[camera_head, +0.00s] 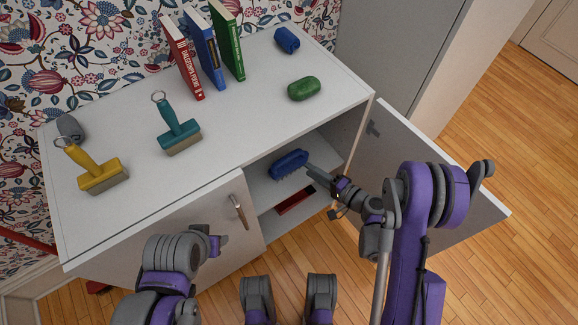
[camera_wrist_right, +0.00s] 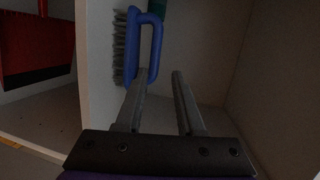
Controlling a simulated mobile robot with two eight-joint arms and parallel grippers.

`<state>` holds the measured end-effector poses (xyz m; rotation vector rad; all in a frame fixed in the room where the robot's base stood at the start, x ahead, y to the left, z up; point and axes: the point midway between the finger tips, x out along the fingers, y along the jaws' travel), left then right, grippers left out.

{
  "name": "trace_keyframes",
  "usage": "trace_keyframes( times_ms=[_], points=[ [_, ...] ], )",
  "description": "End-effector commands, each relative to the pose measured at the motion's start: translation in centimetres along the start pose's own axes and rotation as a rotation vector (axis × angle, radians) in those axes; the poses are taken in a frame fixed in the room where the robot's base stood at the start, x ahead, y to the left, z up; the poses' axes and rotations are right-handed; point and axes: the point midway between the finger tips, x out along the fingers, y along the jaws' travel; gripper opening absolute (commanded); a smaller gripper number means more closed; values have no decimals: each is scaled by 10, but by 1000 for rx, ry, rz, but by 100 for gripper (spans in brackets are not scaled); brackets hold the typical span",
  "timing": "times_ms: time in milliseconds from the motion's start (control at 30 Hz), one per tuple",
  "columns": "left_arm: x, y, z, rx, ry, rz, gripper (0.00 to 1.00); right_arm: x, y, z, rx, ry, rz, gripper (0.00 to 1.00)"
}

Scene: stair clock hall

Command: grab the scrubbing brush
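The scrubbing brush is blue with a looped handle and grey bristles. It lies on the upper shelf inside the open cabinet in the head view (camera_head: 289,163). The right wrist view shows it upper middle, with the handle (camera_wrist_right: 157,45) facing right and the bristles facing left. My right gripper (camera_head: 311,170) reaches into the cabinet at the brush's right end. In the wrist view its two fingers (camera_wrist_right: 160,74) are apart, the left one overlapping the brush's near end. Whether they touch is unclear.
The right cabinet door (camera_head: 433,165) stands open beside my right arm; the left door (camera_head: 180,235) is shut. A red object (camera_head: 295,200) lies below the brush.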

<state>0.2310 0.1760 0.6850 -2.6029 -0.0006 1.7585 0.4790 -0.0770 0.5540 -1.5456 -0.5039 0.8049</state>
Motion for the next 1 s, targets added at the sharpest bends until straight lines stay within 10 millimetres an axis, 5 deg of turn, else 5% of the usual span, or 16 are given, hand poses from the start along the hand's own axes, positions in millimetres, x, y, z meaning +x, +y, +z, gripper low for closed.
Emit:
trace_keyframes(
  times_ms=[100, 367, 1000],
  points=[
    [6, 0, 1, 0, -2, 0, 50, 3, 13, -2, 22, 8, -32, 37],
    [-13, 0, -4, 0, 4, 0, 50, 31, 9, -2, 26, 8, -41, 37],
    [3, 0, 0, 0, -1, 0, 50, 109, 9, -5, 26, 10, -39, 37]
  ],
)
